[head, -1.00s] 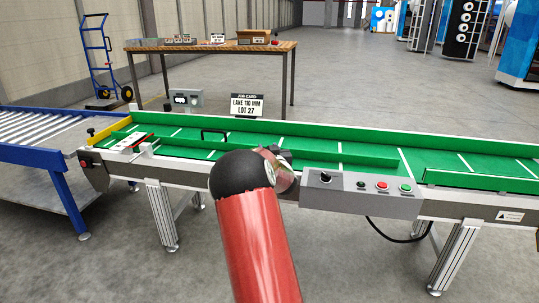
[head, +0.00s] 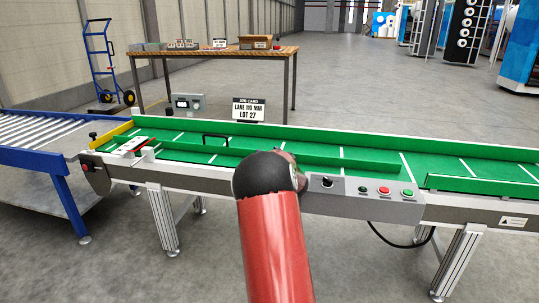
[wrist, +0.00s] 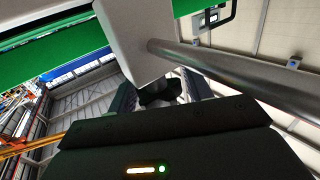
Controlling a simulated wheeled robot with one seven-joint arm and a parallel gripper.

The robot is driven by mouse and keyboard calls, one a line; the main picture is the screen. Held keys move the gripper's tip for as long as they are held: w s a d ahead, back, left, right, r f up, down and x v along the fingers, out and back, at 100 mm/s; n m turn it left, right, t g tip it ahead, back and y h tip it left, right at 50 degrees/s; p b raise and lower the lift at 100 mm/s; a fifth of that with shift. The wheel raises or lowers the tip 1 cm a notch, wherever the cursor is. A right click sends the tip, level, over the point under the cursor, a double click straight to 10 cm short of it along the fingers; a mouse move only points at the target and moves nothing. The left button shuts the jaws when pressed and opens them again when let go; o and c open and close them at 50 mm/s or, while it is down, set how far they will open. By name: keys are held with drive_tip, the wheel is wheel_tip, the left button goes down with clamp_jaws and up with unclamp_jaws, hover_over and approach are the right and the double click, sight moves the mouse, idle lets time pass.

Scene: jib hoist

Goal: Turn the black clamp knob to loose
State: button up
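In the wrist view a black knob (wrist: 160,93) shows under a pale grey block, beyond the dark body of my gripper (wrist: 157,84). The two fingers stand apart, one on each side of the knob. I see no clear grip on it, and its lower part is hidden by the gripper body. In the head view my red arm with its black joint covers the gripper and this knob at the conveyor's near side. Another small black knob (head: 93,135) stands at the yellow bar on the conveyor's left end.
The green conveyor (head: 470,185) runs across the view with guide rails. A control box (head: 345,200) with a black selector and buttons is just right of my arm. A grey rod (wrist: 230,73) crosses close to the gripper. A blue roller table (head: 45,155) adjoins at left.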

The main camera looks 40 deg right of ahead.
drive_tip(key=shift+o, duration=0.7)
drive_tip(key=shift+f, duration=0.1)
drive_tip(key=shift+s, duration=0.35)
drive_tip(key=v, duration=0.7)
drive_tip(key=shift+a, duration=0.15)
